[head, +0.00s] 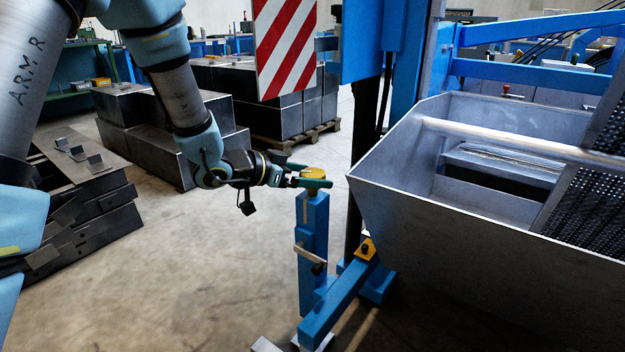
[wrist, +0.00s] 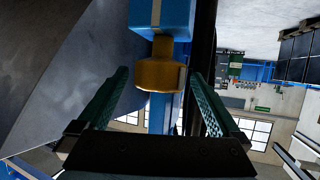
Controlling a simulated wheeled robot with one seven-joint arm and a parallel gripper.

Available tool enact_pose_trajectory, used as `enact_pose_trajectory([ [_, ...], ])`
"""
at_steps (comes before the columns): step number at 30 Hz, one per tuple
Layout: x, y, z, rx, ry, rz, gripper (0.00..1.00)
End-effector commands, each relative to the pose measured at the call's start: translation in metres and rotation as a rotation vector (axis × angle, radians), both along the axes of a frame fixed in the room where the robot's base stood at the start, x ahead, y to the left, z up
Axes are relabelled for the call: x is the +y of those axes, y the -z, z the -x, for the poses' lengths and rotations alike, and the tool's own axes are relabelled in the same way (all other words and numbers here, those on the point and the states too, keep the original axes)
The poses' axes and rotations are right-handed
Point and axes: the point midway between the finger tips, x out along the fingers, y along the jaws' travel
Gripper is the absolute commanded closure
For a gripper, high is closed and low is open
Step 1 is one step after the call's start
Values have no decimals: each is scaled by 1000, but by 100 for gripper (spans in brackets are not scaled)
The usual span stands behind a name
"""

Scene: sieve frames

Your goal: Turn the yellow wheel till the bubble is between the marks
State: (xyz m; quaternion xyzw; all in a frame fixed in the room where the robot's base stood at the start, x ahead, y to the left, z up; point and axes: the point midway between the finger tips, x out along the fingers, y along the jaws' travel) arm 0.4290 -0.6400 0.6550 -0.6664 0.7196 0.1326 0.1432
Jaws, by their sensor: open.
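The yellow wheel (head: 313,172) sits on top of a blue post (head: 313,235) beside the grey sieve hopper. In the wrist view the wheel (wrist: 161,74) shows as a brown-yellow knob on the blue post. My gripper (head: 312,176) is at the wheel's height. Its two green fingers are open, one on each side of the wheel, with a visible gap on both sides in the wrist view (wrist: 160,100). I cannot make out a bubble or its marks in either view.
The grey hopper (head: 480,240) stands close to the right of the post. A lever (head: 311,258) sticks out from the post. A blue foot beam (head: 345,300) runs along the floor. Dark metal blocks (head: 150,135) stand behind my arm. The floor at left centre is clear.

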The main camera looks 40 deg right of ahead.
Motion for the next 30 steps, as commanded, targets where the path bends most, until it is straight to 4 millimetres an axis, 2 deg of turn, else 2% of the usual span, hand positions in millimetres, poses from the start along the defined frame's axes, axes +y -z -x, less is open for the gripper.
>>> enact_pose_trajectory([
  [4,-8,4,1,1,0,0,0],
  [13,-10,4,1,1,-1,0,1],
  [30,-9,4,1,1,-1,0,65],
])
